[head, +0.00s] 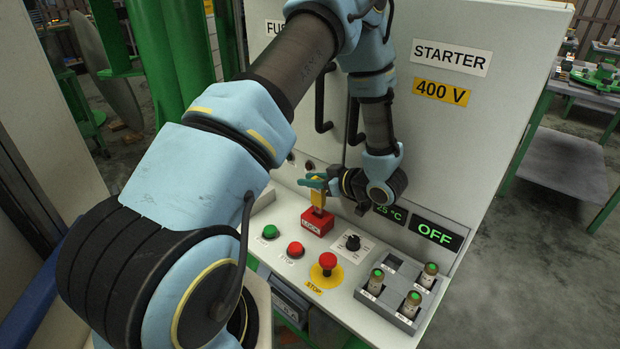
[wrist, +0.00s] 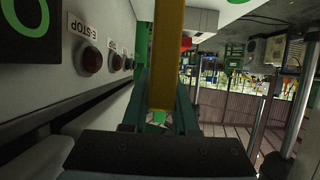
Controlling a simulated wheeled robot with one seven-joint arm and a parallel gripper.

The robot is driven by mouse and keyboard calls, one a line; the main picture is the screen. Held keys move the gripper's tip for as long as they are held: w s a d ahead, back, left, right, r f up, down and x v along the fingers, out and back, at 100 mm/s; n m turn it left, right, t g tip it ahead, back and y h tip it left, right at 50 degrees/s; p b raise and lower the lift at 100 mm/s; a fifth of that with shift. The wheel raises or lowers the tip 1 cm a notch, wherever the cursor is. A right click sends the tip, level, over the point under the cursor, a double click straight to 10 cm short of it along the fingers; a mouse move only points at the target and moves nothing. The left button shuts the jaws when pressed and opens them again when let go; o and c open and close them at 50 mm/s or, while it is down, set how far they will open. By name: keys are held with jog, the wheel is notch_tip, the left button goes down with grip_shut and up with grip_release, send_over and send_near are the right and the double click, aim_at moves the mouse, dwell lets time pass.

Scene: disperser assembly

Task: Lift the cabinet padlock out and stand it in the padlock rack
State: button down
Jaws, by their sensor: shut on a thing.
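The cabinet padlock (head: 317,197) shows a yellow body. My gripper (head: 316,182) has its teal fingers closed on its upper part. In the wrist view the padlock (wrist: 166,55) is a long yellow bar between the green fingers of my gripper (wrist: 163,105). A red block labelled LOCK (head: 316,224), which looks like the padlock rack, stands on the panel right under the padlock. The padlock looks upright; I cannot tell whether its lower end is in the block or just above it. The shackle is not clear.
The panel has a green button (head: 270,231), a red button (head: 295,249), a yellow-ringed STOP button (head: 328,262) and a black knob (head: 352,242). A grey tray (head: 402,318) holds three green-topped cylinders. The cabinet front (head: 450,120) with handles rises behind.

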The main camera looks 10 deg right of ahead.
jog(key=shift+f+b, duration=1.15)
jog(key=shift+f, duration=0.85)
jog(key=c, duration=0.6)
grip_release()
jog(key=b+v, duration=0.2)
jog(key=v, duration=0.8)
jog(key=shift+s+d+r, duration=0.2)
jog(key=shift+s+d, duration=0.05)
